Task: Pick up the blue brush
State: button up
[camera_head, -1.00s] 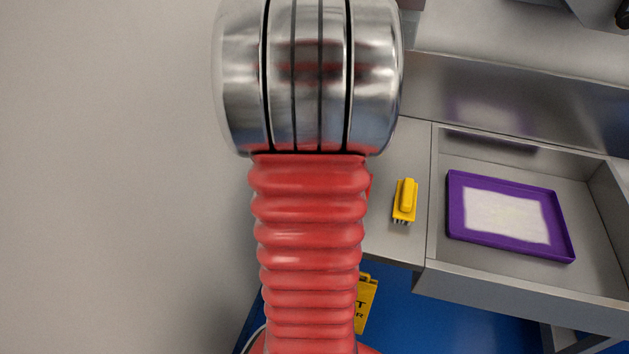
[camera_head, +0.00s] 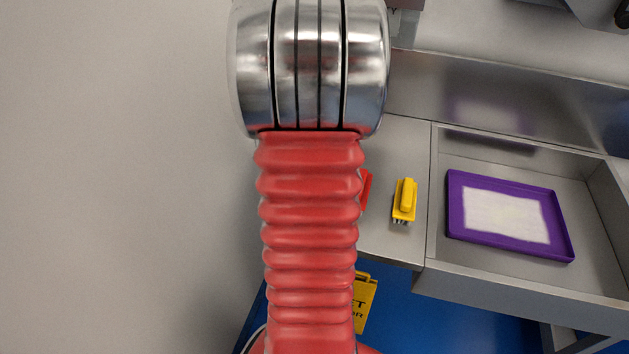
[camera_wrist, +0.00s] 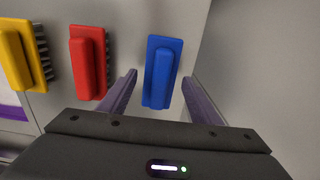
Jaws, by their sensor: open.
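The blue brush (camera_wrist: 161,70) lies on the grey counter in the wrist view, near the counter's edge. My gripper (camera_wrist: 160,88) is open, with one finger to the left of the blue brush and one to its right. The near part of the brush lies between the fingers in the picture; I cannot tell how far above the counter they are. In the head view my arm hides the blue brush and my gripper.
A red brush (camera_wrist: 89,62) lies just left of my gripper, and a yellow brush (camera_head: 405,200) lies beyond it. A purple tray (camera_head: 455,205) with a pale surface sits in the grey sink (camera_head: 590,215). A yellow sign (camera_head: 365,300) stands below the counter.

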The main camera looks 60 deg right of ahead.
jog(key=shift+f, duration=1.8)
jog(key=shift+c, duration=0.6)
jog(key=c, duration=0.9)
